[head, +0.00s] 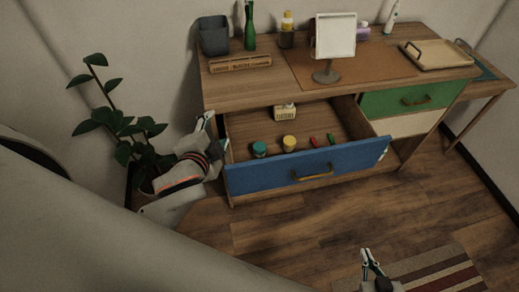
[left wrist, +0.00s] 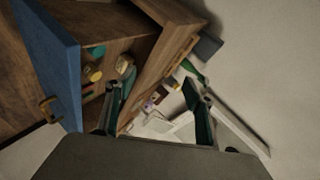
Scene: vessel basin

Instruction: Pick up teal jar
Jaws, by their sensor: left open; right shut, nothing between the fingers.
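The teal jar (head: 259,149) stands in the open blue-fronted drawer (head: 307,170), near its left end. It also shows small in the left wrist view (left wrist: 97,51), at the upper left and outside the space between the fingers. My left gripper (head: 213,131) is open and empty at the left side of the desk, left of the jar and apart from it. In the left wrist view the open fingers (left wrist: 151,95) have nothing between them at the tips. My right gripper (head: 370,258) is shut and empty, low in the head view over the floor.
A yellow-lidded jar (head: 289,142) stands right of the teal one. A cream bottle (head: 285,111), a red item (head: 314,142) and a green item (head: 331,139) are also in the drawer. The desk's left side is close to my left gripper. A plant (head: 121,132) stands left.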

